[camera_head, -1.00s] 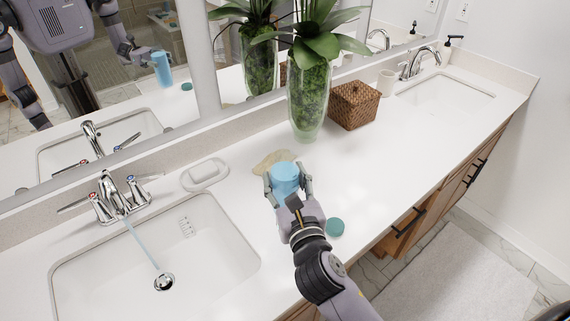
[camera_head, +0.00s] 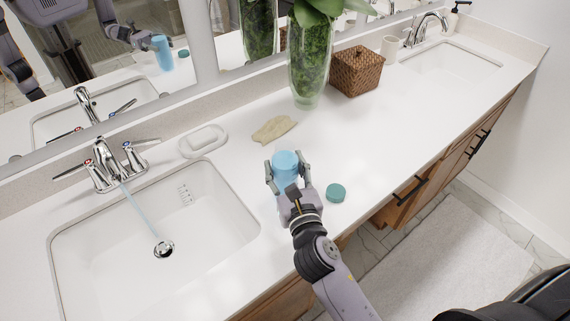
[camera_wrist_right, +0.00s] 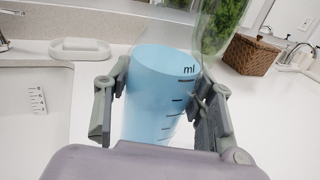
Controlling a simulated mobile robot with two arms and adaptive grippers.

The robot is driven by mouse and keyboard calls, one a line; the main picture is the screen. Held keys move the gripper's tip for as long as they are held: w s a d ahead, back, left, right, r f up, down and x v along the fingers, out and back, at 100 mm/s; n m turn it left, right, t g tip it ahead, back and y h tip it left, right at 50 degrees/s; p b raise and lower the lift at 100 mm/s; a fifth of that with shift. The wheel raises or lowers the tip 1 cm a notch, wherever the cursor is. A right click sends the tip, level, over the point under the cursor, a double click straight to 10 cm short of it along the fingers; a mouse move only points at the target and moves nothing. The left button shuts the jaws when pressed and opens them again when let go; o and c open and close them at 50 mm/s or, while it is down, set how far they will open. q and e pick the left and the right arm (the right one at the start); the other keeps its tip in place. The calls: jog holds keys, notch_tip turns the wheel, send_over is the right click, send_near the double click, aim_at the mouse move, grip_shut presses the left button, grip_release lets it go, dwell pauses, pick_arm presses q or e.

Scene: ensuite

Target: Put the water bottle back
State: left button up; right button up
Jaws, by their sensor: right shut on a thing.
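The light blue water bottle (camera_head: 286,163) stands upright between the fingers of my right gripper (camera_head: 285,180) at the counter's middle, right of the near sink. In the wrist view the blue bottle (camera_wrist_right: 157,95) shows black volume marks and "ml", with a grey finger on each side; my right gripper (camera_wrist_right: 160,105) is shut on it. The bottle's base is partly hidden, so I cannot tell if it touches the counter. A teal round cap (camera_head: 336,192) lies on the counter just right of the gripper. My left gripper is not in direct view.
Water runs from the faucet (camera_head: 115,165) into the near sink (camera_head: 90,255). A soap dish (camera_head: 203,141), beige cloth (camera_head: 274,129), plant vase (camera_head: 309,75), wicker box (camera_head: 356,72) and cup (camera_head: 389,48) stand along the back. The counter's right middle is clear.

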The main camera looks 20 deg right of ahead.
jog(key=o, duration=1.2)
jog(key=shift+f, duration=0.1)
jog(key=shift+s, duration=0.15)
jog(key=s+b, duration=0.1)
jog(key=s, duration=0.3)
jog(key=s+b, duration=0.1)
jog(key=s, duration=0.3)
jog(key=s+b, duration=0.1)
jog(key=s, duration=0.2)
jog(key=shift+s+a+r+b, duration=0.2)
jog(key=shift+s+a+b, duration=0.1)
jog(key=shift+s, duration=0.1)
jog(key=shift+f, duration=0.1)
